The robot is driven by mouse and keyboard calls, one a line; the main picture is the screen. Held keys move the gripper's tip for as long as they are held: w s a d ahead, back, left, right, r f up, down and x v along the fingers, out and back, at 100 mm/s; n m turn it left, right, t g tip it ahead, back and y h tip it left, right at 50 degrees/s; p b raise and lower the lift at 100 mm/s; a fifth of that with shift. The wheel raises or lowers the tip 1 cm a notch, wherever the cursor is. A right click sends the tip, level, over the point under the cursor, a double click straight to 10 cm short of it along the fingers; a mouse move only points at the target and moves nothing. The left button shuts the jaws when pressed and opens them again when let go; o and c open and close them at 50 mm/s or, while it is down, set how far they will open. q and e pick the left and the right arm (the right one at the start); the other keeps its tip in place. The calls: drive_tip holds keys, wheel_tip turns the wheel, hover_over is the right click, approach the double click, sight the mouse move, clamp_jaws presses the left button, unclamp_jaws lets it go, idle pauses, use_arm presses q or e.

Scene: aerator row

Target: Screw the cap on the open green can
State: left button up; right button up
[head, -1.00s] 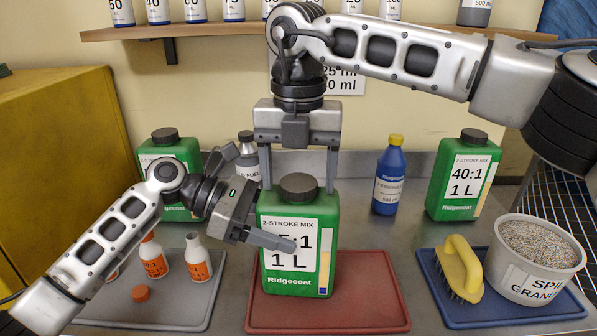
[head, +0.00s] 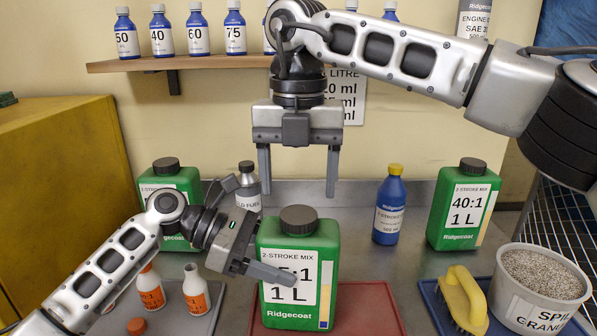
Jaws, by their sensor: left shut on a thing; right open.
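The green can labelled "2-stroke mix, 1 L" (head: 270,247) stands upright on the red mat (head: 372,300). A dark ribbed cap (head: 298,218) sits on its mouth; I cannot tell how tight it is. My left gripper (head: 268,268) is shut on the can's body from the left, one finger lying across the front label and hiding part of it. My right gripper (head: 298,192) is open and points down, its fingertips apart on either side above the cap, not touching it.
Capped green cans stand at the back left (head: 165,183) and back right (head: 462,205). A blue bottle (head: 389,210) stands between the middle and right cans. A granule tub (head: 540,295) and yellow brush (head: 462,298) are at right.

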sight(299, 213)
drive_tip(key=n, duration=0.2)
drive_tip(key=r+n, duration=0.1)
drive_tip(key=n, duration=0.4)
drive_tip(key=r+n, duration=0.1)
drive_tip(key=n, duration=0.1)
drive_tip(key=shift+n, duration=0.3)
drive_tip(key=n, duration=0.4)
drive_tip(key=shift+r, duration=0.35)
drive_tip(key=n, duration=0.5)
drive_tip(key=shift+r, duration=0.4)
drive_tip(key=shift+f, duration=0.1)
drive_tip(key=shift+f, duration=3.95)
drive_tip(key=c, duration=1)
drive_tip(key=shift+c, duration=0.2)
